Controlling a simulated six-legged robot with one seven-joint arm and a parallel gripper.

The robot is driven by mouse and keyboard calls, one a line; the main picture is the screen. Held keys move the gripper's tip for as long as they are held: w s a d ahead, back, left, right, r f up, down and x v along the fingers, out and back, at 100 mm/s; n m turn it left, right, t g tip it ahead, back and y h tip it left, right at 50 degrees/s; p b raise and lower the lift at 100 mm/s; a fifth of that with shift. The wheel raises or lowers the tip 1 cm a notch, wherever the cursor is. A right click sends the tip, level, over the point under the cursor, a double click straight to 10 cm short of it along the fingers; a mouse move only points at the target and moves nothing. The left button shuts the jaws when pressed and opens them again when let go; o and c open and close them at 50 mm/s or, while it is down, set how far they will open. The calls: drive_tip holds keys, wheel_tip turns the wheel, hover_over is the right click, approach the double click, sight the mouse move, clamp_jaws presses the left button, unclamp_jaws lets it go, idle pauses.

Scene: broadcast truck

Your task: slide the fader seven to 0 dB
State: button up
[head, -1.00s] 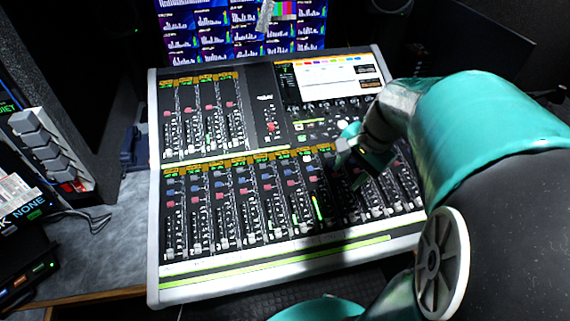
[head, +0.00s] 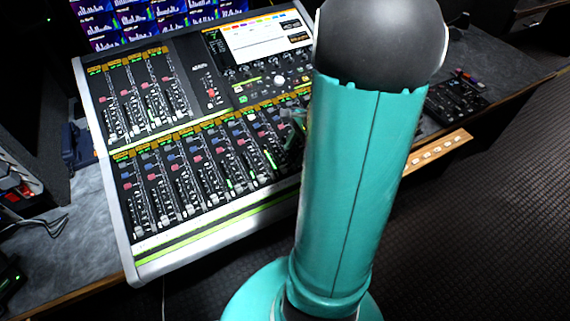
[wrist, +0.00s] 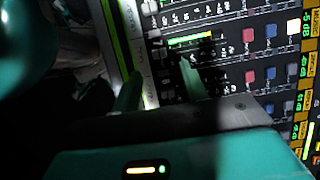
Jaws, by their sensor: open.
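The mixing console (head: 120,238) fills the left and middle of the head view, with a lower bank of several fader strips. The strip numbers are too small to read, so I cannot tell for sure which is fader seven. My gripper (head: 292,128) is over the right part of the lower bank, mostly hidden behind my teal arm. In the wrist view my gripper (wrist: 160,86) is open, with two teal fingers apart over the fader ends near the console's front edge. A lit green-yellow meter (wrist: 190,40) lies just beyond the fingers. I see nothing held between them.
Screens with bar graphs (head: 150,12) stand behind the console. The console's touch screen (head: 265,38) is at its back right. A small black control panel (head: 455,100) sits on the desk at right. Open dark floor (head: 490,220) lies at lower right.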

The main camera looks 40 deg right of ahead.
sight(284, 168)
drive_tip(key=x, duration=0.6)
drive_tip(key=shift+a+f, duration=0.1)
clamp_jaws()
